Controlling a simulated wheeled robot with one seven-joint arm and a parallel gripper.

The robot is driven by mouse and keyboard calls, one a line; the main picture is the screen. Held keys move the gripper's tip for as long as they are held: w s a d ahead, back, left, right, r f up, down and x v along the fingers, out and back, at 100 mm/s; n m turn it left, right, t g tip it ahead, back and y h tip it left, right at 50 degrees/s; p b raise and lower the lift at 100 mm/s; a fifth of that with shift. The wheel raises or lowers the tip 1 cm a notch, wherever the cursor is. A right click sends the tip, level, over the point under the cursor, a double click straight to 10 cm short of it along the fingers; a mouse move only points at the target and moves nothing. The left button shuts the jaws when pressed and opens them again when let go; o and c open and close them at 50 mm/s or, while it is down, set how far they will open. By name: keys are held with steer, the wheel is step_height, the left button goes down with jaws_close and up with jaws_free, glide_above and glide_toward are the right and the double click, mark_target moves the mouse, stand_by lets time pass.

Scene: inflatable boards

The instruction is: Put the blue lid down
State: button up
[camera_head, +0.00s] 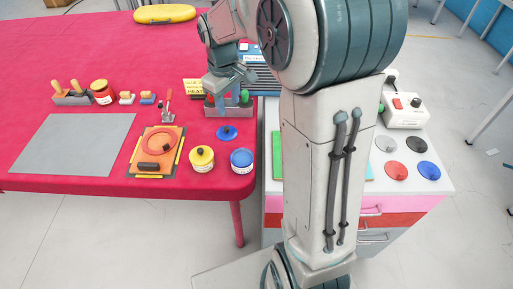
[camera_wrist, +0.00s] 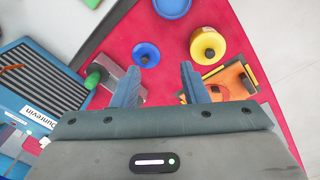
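The blue lid (camera_head: 228,133) lies on the red table with its dark knob up, just behind an open blue jar (camera_head: 242,161). In the wrist view the blue lid (camera_wrist: 146,55) lies flat on the red surface, clear of the fingers, and the blue jar (camera_wrist: 172,8) is cut by the top edge. My gripper (camera_wrist: 158,82) is open, with nothing between its two fingers. In the head view my gripper (camera_head: 228,82) hangs over the grey rack (camera_head: 236,109), behind the lid, and partly hides the rack.
A yellow-lidded jar (camera_head: 201,158) stands left of the blue jar. An orange board (camera_head: 152,165) and a grey mat (camera_head: 50,155) lie farther left. A white-topped cabinet (camera_head: 438,184) with coloured discs stands right of my arm, which hides part of it.

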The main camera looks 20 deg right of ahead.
steer(key=s+r+m+t, duration=0.2)
steer(key=s+m, duration=0.4)
steer(key=s, duration=1.5)
steer(key=shift+s+d, duration=0.2)
